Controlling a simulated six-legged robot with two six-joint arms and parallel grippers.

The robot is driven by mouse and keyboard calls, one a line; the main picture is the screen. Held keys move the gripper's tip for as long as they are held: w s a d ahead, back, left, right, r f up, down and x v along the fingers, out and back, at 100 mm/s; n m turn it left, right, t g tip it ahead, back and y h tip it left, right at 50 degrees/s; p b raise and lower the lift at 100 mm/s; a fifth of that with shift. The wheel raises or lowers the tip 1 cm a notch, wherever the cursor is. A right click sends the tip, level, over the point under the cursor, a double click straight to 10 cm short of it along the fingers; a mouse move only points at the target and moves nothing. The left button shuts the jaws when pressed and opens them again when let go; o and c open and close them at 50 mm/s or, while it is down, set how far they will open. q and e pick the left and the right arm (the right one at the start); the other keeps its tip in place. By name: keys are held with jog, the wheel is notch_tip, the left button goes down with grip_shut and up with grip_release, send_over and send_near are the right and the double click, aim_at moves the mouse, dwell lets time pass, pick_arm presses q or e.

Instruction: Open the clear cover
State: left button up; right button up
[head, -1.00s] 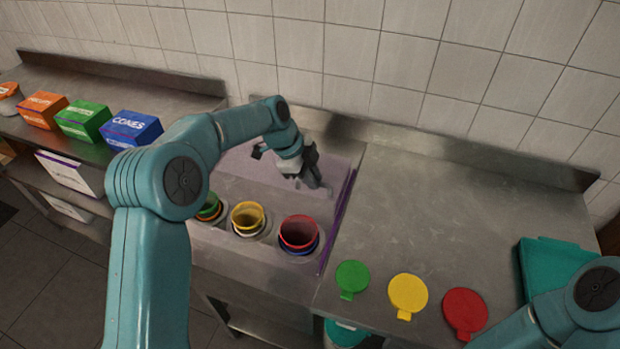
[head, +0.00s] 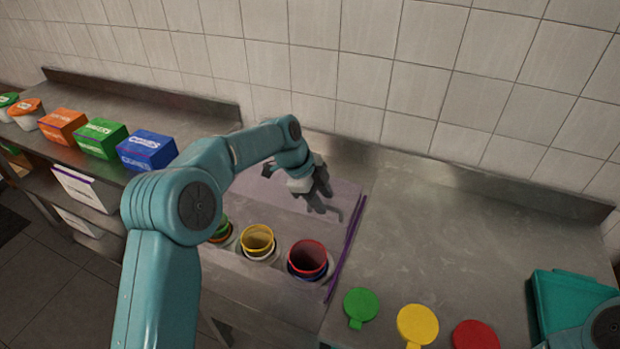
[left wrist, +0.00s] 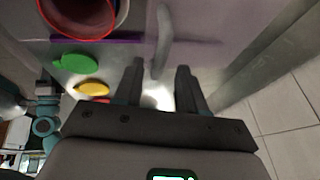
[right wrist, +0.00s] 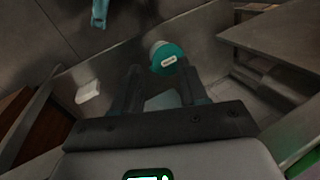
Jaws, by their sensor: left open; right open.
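The clear cover (head: 285,192) is a see-through, faintly purple panel behind the topping cups in the head view. A curved clear piece, apparently its handle, shows in the left wrist view (left wrist: 162,45). My left gripper (head: 325,207) is over the cover's right part. Its open fingers (left wrist: 160,72) point toward the handle, with nothing held; I cannot tell whether they touch it. The yellow cup (head: 257,240) and red cup (head: 307,258) stand uncovered in front of the panel. My right gripper (right wrist: 160,80) is open and empty, away from the cover.
Green (head: 361,304), yellow (head: 417,324) and red (head: 475,336) lids lie on the right counter near a teal bin (head: 570,298). Coloured boxes (head: 148,150) stand on the left counter. A tiled wall (head: 330,80) is behind. A teal-topped container (right wrist: 166,58) is below my right gripper.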

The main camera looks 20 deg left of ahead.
pick_arm(q)
jog(key=v, duration=1.5)
jog(key=shift+r+b, duration=0.2)
jog(key=shift+b, duration=0.15)
jog(key=shift+s+a, duration=0.1)
jog(key=shift+s, duration=0.1)
